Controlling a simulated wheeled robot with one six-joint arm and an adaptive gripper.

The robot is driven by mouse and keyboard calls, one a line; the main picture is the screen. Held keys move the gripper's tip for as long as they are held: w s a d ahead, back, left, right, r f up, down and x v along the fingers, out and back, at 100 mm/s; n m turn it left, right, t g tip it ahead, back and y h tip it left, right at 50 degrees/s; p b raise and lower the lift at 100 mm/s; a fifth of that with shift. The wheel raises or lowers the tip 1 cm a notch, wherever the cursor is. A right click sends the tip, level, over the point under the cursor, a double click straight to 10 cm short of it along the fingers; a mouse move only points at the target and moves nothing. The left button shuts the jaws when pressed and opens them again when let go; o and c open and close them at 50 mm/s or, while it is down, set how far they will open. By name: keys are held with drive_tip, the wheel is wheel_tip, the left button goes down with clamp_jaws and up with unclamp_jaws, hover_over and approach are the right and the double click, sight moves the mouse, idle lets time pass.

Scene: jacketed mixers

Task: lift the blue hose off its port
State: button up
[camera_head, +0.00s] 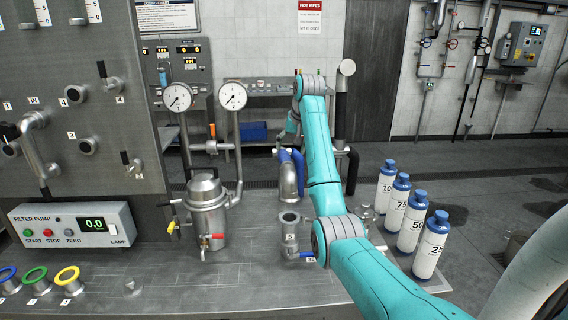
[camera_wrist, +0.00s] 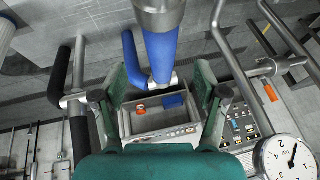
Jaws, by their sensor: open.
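I cannot tell how far the hose is in depth from the fingers.
A metal vessel (camera_head: 206,208) with two gauges above stands left of the hose. A short flanged port (camera_head: 290,235) with a blue handle is in front. Several blue-capped bottles (camera_head: 411,230) stand at right. Black-sleeved pipes (camera_wrist: 78,100) are close to the gripper's left in the camera_wrist view.

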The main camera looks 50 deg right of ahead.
sight(287, 159)
drive_tip(key=x, duration=0.9)
drive_tip(key=shift+f, duration=0.1)
clamp_jaws()
